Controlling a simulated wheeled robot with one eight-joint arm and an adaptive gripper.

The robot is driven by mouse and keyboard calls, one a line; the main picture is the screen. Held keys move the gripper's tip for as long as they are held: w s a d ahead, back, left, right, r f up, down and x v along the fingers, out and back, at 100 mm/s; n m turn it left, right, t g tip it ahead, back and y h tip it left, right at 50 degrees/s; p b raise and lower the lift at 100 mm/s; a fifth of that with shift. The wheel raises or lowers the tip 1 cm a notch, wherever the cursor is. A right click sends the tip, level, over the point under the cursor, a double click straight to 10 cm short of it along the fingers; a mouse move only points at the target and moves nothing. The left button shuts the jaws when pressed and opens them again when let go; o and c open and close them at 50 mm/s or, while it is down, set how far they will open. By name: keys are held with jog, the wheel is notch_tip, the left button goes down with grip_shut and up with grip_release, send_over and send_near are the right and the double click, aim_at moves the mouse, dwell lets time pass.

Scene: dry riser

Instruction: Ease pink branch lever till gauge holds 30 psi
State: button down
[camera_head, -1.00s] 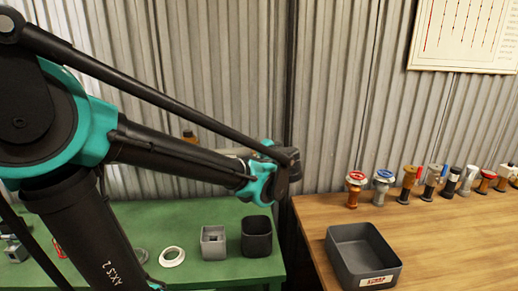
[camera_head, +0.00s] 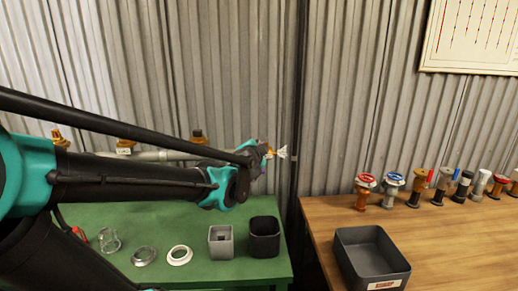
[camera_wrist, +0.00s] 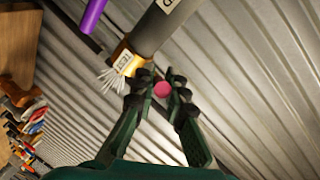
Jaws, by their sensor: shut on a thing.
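In the wrist view the pink lever's round end (camera_wrist: 162,90) sits between the fingertips of my gripper (camera_wrist: 160,86), which is shut on it. The rest of the lever is hidden. Beside it a grey pipe (camera_wrist: 158,28) ends in an orange collar tagged TEST (camera_wrist: 125,62), with white spray (camera_wrist: 110,79) at its mouth. In the head view the spray (camera_head: 281,153) shows at the right end of the pipe (camera_head: 160,155), and my wrist hides most of the gripper. No gauge dial can be read in either view.
A purple bar (camera_wrist: 92,15) lies near the pipe in the wrist view. The green bench (camera_head: 120,217) holds a grey box (camera_head: 221,242), a black bin (camera_head: 264,237) and rings. The wooden bench (camera_head: 450,240) holds a dark tray (camera_head: 345,258) and several fittings. Corrugated wall stands behind.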

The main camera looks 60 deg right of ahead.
dwell(0.3)
jog(key=c, duration=1.6)
grip_release()
jog(key=shift+o, duration=0.2)
jog(key=v, duration=1.2)
jog(key=shift+w, duration=0.15)
